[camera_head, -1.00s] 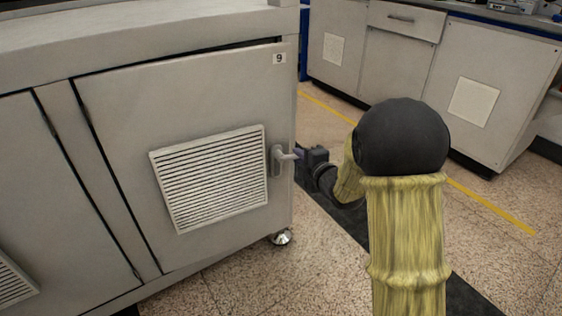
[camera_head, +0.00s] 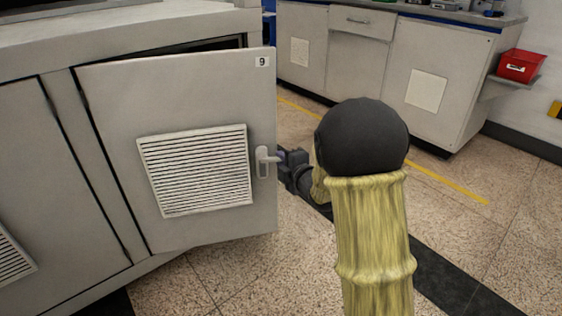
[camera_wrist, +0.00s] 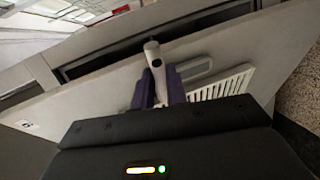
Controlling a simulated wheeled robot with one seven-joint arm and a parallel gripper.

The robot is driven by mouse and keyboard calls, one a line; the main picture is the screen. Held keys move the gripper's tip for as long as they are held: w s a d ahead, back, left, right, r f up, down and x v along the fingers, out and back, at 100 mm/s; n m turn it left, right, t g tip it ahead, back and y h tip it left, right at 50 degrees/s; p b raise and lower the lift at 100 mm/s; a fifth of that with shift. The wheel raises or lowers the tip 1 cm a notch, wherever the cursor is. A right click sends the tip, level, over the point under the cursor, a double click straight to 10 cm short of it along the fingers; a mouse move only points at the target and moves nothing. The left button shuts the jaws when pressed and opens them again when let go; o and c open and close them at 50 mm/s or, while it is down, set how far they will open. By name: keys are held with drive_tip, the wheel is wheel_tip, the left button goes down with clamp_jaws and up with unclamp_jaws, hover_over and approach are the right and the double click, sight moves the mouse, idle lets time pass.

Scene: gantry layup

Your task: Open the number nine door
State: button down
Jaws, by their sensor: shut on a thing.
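The number nine door (camera_head: 100,110) is a grey cabinet door with a small "9" label (camera_head: 262,62) at its top right and a louvred vent (camera_head: 195,170). It stands partly open, with a dark gap along its top edge. Its lever handle (camera_head: 264,161) is at the right edge. My gripper (camera_head: 281,158) is at the handle, coming from the right. In the wrist view, the purple fingers of my gripper (camera_wrist: 158,88) are shut on the handle (camera_wrist: 153,56), whose rounded end shows between them. The inside of the cabinet is dark.
A closed door (camera_head: 30,170) adjoins on the left. A counter (camera_head: 345,60) with cabinets stands behind, with a red box (camera_head: 521,66) at the far right. Speckled floor (camera_head: 240,275) lies open before the door and to the right.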

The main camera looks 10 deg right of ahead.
drive_tip(key=shift+s+a+f, duration=0.2)
drive_tip(key=shift+s+a, duration=0.1)
drive_tip(key=shift+s, duration=0.15)
drive_tip(key=c, duration=1.5)
unclamp_jaws()
drive_tip(key=shift+o, duration=0.5)
drive_tip(key=shift+w+d, duration=0.15)
drive_tip(key=shift+w, duration=0.05)
drive_tip(key=b+v, duration=0.4)
drive_tip(key=v, duration=1.3)
